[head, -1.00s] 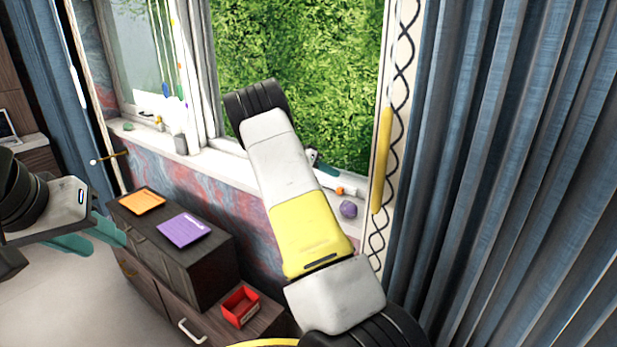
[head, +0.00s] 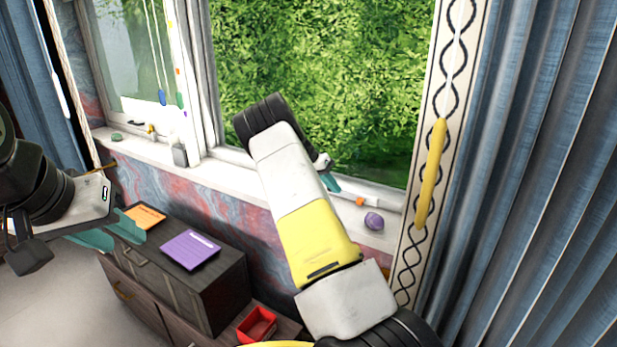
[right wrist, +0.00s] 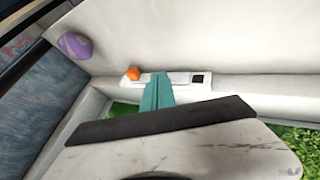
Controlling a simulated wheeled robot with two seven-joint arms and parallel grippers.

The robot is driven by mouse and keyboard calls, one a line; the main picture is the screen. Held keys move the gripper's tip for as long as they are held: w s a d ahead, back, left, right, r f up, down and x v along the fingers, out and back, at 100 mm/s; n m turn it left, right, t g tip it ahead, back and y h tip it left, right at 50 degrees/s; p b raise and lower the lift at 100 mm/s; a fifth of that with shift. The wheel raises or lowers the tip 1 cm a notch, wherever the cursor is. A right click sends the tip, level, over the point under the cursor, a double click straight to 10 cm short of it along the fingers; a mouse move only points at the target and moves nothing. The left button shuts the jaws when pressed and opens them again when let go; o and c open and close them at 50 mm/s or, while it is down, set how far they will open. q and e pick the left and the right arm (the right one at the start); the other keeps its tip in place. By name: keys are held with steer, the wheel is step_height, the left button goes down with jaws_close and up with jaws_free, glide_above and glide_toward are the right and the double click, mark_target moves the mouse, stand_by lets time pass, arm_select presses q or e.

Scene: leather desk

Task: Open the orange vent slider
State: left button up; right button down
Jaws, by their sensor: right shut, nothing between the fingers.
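The orange vent slider knob (head: 360,202) sits on a white strip on the window sill. In the right wrist view the knob (right wrist: 133,73) is at the left end of the white vent plate (right wrist: 180,77), with a dark square opening at the plate's right end. My right gripper (head: 333,184) is shut and empty. Its teal fingertips (right wrist: 158,78) are over the plate, between knob and dark square, with a small gap to the knob. I cannot tell whether they touch the plate. My left gripper (head: 118,232) has its teal fingers apart, by the cabinet, far from the vent.
A purple faceted object (head: 374,221) lies on the sill right of the knob. A yellow handle (head: 431,175) is on the patterned strip beside the blue curtain (head: 540,180). The dark cabinet (head: 225,290) holds orange and purple pads; a red box (head: 257,325) is in front.

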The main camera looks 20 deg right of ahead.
mark_target(359, 200)
steer(key=x, duration=0.3)
steer(key=shift+s+d, duration=0.2)
steer(key=shift+s, duration=0.05)
steer(key=shift+s+d+r, duration=0.15)
steer(key=shift+s+d, duration=0.55)
steer(key=shift+s, duration=0.25)
steer(key=shift+s+d, duration=0.3)
steer(key=shift+s, duration=0.05)
steer(key=shift+s+d, duration=1)
steer(key=shift+s, duration=0.1)
steer(key=shift+a, duration=0.1)
